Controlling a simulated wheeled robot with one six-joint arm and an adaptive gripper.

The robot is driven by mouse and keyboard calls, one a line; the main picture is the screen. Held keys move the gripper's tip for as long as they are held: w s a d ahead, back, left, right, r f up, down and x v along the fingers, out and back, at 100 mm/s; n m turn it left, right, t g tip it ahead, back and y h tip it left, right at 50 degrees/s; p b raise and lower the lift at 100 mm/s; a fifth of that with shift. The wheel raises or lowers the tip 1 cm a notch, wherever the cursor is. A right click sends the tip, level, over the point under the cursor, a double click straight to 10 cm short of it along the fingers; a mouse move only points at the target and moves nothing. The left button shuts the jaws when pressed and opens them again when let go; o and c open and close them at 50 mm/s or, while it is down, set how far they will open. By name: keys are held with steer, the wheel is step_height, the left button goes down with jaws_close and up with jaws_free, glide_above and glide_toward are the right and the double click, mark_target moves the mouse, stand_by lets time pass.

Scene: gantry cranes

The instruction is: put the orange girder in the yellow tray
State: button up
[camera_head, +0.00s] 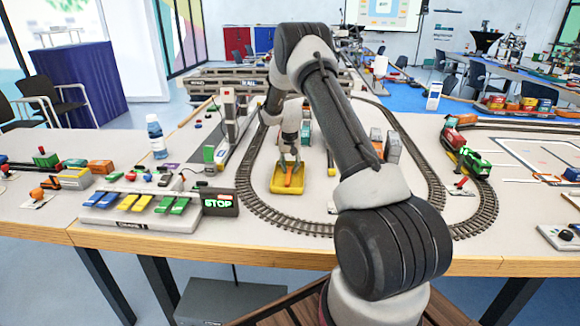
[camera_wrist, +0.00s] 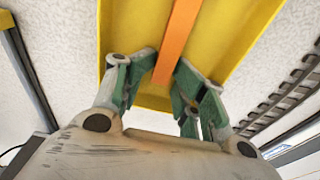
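The yellow tray (camera_head: 274,187) sits on the table inside the left part of the oval track. It fills the top middle of the wrist view (camera_wrist: 125,35). The orange girder (camera_head: 289,180) is inside the tray's outline, slightly tilted in the picture. In the wrist view the girder (camera_wrist: 178,35) runs from the top edge down between my fingers. My gripper (camera_head: 290,163) points down over the tray. Its green fingertips (camera_wrist: 167,62) are close together, one on each side of the girder, and appear to touch it. I cannot tell whether the girder touches the tray floor.
The black oval track (camera_head: 300,228) surrounds the tray area. A green locomotive (camera_head: 474,162) is at the right.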

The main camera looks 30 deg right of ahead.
step_height(320, 180, up, 12)
steer(key=s, duration=0.1)
steer(key=s+a+r+n, duration=0.1)
steer(key=s+a+r, duration=0.2)
steer(key=s+r, duration=0.35)
steer(key=s+a+r+n+t, duration=0.1)
steer(key=s+a+r, duration=0.1)
steer(key=s+r, duration=0.4)
steer(key=s+a+r+n, duration=0.1)
steer(key=s+a+r, duration=0.2)
steer(key=s+r, duration=0.35)
steer(key=s+a+r+n+t, duration=0.1)
steer(key=s+a+n, duration=0.1)
steer(key=s, duration=1)
steer(key=s+a+r+n+t, duration=0.1)
steer(key=s+a, duration=0.2)
steer(key=s, duration=1)
steer(key=shift+s+n+y, duration=0.2)
steer(key=shift+n+y, duration=0.2)
steer(key=shift+a, duration=0.1)
